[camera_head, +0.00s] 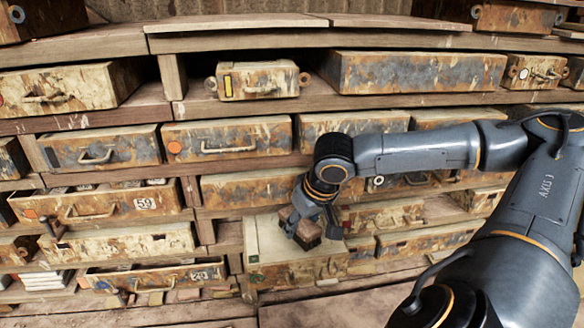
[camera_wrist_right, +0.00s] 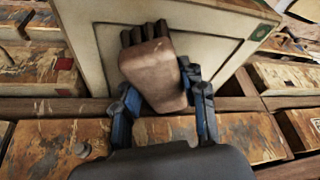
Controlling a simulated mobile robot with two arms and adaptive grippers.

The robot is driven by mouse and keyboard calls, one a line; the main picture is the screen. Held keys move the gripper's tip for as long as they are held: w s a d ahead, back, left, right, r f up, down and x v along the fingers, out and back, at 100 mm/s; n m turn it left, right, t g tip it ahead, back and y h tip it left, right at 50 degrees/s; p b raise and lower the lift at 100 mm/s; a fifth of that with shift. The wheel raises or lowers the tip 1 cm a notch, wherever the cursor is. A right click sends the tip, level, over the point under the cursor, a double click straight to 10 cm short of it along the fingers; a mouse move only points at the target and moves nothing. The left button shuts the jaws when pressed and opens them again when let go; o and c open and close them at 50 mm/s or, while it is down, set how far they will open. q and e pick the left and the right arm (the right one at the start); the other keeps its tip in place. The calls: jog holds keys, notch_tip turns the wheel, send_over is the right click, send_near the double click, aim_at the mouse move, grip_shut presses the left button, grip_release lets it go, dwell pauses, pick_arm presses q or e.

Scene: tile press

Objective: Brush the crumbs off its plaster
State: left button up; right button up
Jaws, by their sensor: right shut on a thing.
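My right gripper (camera_head: 308,222) is shut on a brown block-shaped brush (camera_head: 306,230). In the right wrist view the brush (camera_wrist_right: 155,75) sits between the two blue fingers, and dark bristle-like tufts show at its far end. The pale plaster face (camera_wrist_right: 100,45) lies in a cream frame with a green mark, close to the tufts. I cannot tell whether they touch it. In the head view the pale framed piece (camera_head: 265,235) stands out from the shelves below the gripper, partly covered by the brush. No crumbs can be made out. My left gripper is not in view.
Worn drawers fill the wooden shelves around it, such as one marked 59 (camera_head: 95,202) at left and a grey-brown one (camera_head: 415,72) above. A lower drawer (camera_head: 155,275) stands open. Small loose pieces lie along the bottom ledge.

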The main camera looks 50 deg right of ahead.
aim_at(269, 236)
jog(key=shift+s+d, duration=0.8)
jog(key=shift+d, duration=0.2)
jog(key=shift+s+d, duration=0.8)
jog(key=shift+d, duration=0.2)
jog(key=shift+w+a+f, duration=0.1)
jog(key=shift+w+a, duration=0.55)
jog(key=shift+a, duration=0.3)
jog(key=shift+w+a+f, duration=0.1)
jog(key=shift+w+a, duration=0.55)
jog(key=shift+a, duration=0.3)
jog(key=shift+w+a+r, duration=0.1)
jog(key=shift+w+a, duration=1.15)
jog(key=shift+a, duration=0.2)
jog(key=shift+w+a+r, duration=0.1)
jog(key=shift+w+a, duration=0.3)
jog(key=shift+w, duration=0.2)
jog(key=shift+w+a, duration=0.45)
jog(key=shift+a, duration=0.25)
jog(key=shift+w+a+r, duration=0.1)
jog(key=shift+w+a, duration=0.4)
jog(key=shift+w, duration=0.2)
jog(key=shift+d+r, duration=0.1)
jog(key=shift+r, duration=0.05)
